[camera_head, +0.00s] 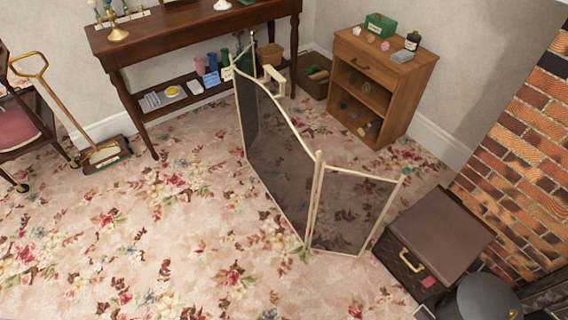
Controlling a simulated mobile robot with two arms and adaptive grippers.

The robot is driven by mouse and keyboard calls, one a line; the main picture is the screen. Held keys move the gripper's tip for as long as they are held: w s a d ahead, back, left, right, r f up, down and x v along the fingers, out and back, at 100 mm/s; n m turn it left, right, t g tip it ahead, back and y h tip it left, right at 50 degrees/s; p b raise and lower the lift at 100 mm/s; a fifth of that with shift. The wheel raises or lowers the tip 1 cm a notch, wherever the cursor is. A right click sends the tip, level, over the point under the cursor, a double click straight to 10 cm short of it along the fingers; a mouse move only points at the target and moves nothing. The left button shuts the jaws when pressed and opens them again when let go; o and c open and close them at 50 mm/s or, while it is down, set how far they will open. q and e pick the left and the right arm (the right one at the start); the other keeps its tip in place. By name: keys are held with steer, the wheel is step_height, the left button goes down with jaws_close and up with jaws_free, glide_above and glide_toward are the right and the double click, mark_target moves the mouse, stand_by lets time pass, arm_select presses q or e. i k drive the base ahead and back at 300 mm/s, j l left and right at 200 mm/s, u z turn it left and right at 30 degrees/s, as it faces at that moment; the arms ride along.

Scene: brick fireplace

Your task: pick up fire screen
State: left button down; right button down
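The fire screen (283,153) stands upright on the floral carpet in the middle of the head view. It has dark see-through mesh panels in a pale, cream-gold frame, folded at an angle to each other. A handle-like piece (273,77) shows at the top of its far part. Its right panel (348,208) reaches close to a dark box at the lower right. Neither of my grippers shows in this view.
A dark wooden side table (198,35) stands behind, with a small wooden cabinet (381,84) at its right. A dark lidded box (441,236) and brick fireplace (525,150) are at the right. A carpet sweeper (105,153) stands left. Carpet in front is clear.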

mark_target(283, 163)
steer(key=i+j+z, duration=0.1)
steer(key=z, duration=0.75)
steer(key=i+j+z, duration=0.1)
steer(key=j+z, duration=0.35)
steer(key=j, duration=0.45)
steer(key=k+j+z, duration=0.1)
steer(key=j+z, duration=0.4)
steer(key=j, duration=0.35)
